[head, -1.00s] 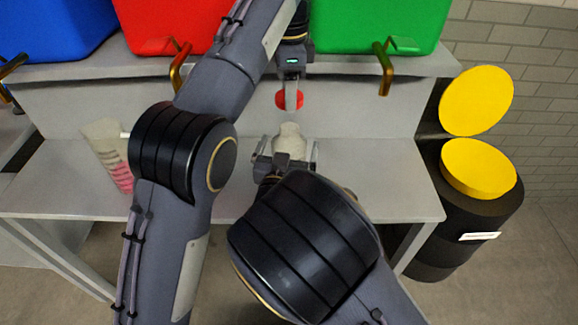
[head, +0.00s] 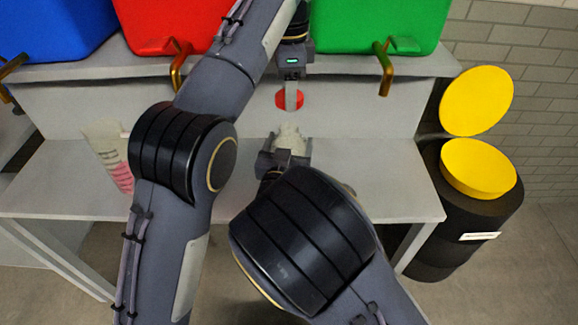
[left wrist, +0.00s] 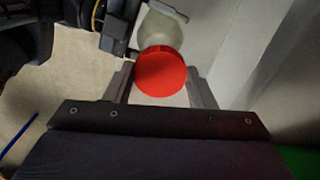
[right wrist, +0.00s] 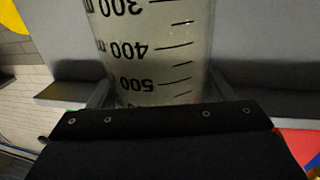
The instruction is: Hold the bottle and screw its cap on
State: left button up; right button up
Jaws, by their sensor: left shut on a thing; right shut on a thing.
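My left gripper (head: 292,100) is shut on the red cap (head: 283,99) and holds it above the bottle. In the left wrist view the cap (left wrist: 161,72) sits between the fingertips with the pale bottle (left wrist: 160,27) behind it. In the right wrist view the bottle (right wrist: 152,50) shows black volume marks, such as 400 and 500, between the fingers. Its lower part is hidden in the head view.
Blue (head: 50,28), red (head: 165,25) and green (head: 378,25) bins stand on the shelf behind. A clear container with pink bands (head: 112,160) stands at the left of the bench (head: 60,185). A black drum (head: 470,215) with yellow lids is at the right.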

pick_arm(q)
send_over(288, 129)
jog(key=shift+f, duration=2.5)
jog(key=shift+f, duration=0.9)
jog(key=shift+f, duration=0.5)
